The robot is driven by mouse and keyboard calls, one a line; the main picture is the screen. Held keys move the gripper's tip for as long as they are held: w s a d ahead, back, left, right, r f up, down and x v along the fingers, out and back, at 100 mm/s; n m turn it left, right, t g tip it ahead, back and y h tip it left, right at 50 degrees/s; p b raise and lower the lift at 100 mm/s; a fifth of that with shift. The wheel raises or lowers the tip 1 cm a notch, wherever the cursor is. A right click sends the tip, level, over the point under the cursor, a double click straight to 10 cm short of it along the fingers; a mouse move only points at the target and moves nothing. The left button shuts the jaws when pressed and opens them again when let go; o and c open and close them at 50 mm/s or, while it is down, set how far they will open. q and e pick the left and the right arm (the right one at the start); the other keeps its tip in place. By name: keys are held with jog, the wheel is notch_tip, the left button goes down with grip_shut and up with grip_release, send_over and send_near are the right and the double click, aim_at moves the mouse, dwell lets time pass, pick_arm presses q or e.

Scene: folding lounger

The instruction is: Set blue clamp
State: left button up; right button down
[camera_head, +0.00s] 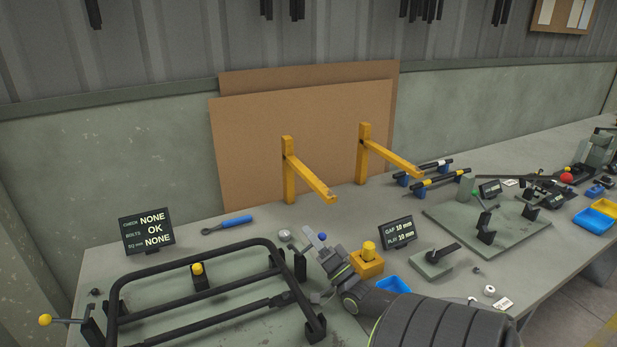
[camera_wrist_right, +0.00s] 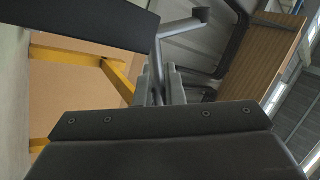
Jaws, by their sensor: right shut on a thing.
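The blue clamp shows in the head view as a small blue knob (camera_head: 322,237) near the right end of a black tubular frame (camera_head: 190,268). My right arm comes in from the lower right, and my right gripper (camera_head: 320,252) is at this clamp, shut on its lever just below the knob. My gripper hides most of the clamp body. In the right wrist view a thin grey rod (camera_wrist_right: 157,65) runs up from between the fingers (camera_wrist_right: 160,85). My left gripper is not in view.
A yellow-knobbed clamp (camera_head: 45,319) stands at the frame's left end. An orange block with a yellow knob (camera_head: 368,258) and a blue tray (camera_head: 392,285) are close to my right wrist. Display signs (camera_head: 147,231) and yellow brackets (camera_head: 310,180) stand behind.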

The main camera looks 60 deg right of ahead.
jog(key=shift+d+r, duration=0.1)
jog(key=shift+r, duration=0.2)
jog(key=c, duration=1.8)
grip_release()
jog(key=shift+w, duration=0.1)
jog(key=shift+c, duration=0.2)
jog(key=shift+o, duration=1.3)
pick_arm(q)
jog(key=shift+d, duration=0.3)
pick_arm(e)
jog(key=shift+o, duration=0.6)
jog(key=shift+s+d+f, duration=0.15)
jog(key=shift+s+f, duration=0.1)
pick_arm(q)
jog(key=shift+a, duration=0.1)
pick_arm(e)
jog(key=shift+r, duration=0.1)
